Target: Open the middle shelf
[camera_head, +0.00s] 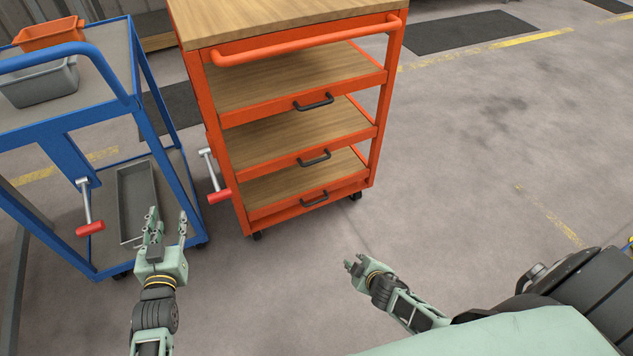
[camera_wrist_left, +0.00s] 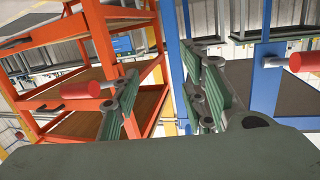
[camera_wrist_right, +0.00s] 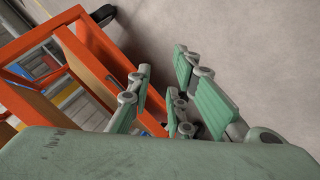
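The orange cart (camera_head: 293,75) stands ahead with a wooden top and three wooden shelves, each with a black handle on its front. The middle shelf (camera_head: 300,135) looks pushed in; its black handle (camera_head: 314,158) is at the centre of its front edge. My left gripper (camera_head: 166,220) is open and empty, left of the cart and in front of the blue cart. My right gripper (camera_head: 356,264) is low, in front and right of the orange cart, apart from it. In the right wrist view its fingers (camera_wrist_right: 160,90) are spread with nothing between them.
A blue cart (camera_head: 62,135) with an orange bin (camera_head: 48,34) and a grey bin (camera_head: 42,84) stands at the left. Red-handled levers (camera_head: 90,228) stick out from both carts. The floor (camera_head: 480,130) to the right is clear.

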